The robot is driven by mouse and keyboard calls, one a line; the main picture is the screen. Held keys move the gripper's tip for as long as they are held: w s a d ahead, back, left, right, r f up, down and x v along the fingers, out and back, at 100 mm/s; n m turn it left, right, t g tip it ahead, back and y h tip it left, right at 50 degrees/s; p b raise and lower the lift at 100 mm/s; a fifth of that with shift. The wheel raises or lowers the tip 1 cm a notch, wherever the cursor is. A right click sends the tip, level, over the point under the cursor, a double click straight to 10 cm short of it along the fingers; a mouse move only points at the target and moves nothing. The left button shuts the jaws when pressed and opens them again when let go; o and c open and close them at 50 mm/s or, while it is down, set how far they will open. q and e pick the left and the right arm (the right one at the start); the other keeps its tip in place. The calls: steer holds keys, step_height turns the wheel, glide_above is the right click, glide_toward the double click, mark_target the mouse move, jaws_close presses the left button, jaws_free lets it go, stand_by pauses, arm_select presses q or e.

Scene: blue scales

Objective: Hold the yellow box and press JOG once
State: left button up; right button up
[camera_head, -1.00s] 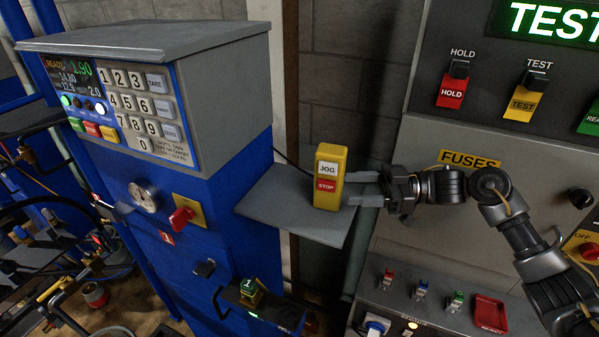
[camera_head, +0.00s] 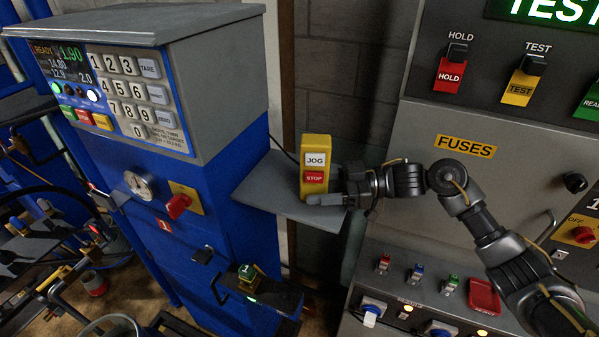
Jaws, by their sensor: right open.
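The yellow box (camera_head: 316,142) stands upright on a grey shelf (camera_head: 262,192). Its front has a white JOG button (camera_head: 315,160) above a red STOP button (camera_head: 314,178). My right gripper (camera_head: 322,193) comes in from the right, low at the box. One finger shows across the lower right of the box's front; the other finger is hidden, apparently behind the box. The jaws are open, and I cannot tell whether a finger touches the box. My left gripper is not in view.
The blue scales cabinet (camera_head: 226,210) with its keypad (camera_head: 130,92) stands left of the shelf. A grey test panel (camera_head: 405,150) with HOLD and TEST switches is on the right, behind my right arm. A cable runs behind the box.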

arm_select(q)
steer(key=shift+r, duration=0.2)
arm_select(e)
steer(key=shift+a+f, duration=0.1)
steer(key=shift+a, duration=1.35)
steer(key=c, duration=0.6)
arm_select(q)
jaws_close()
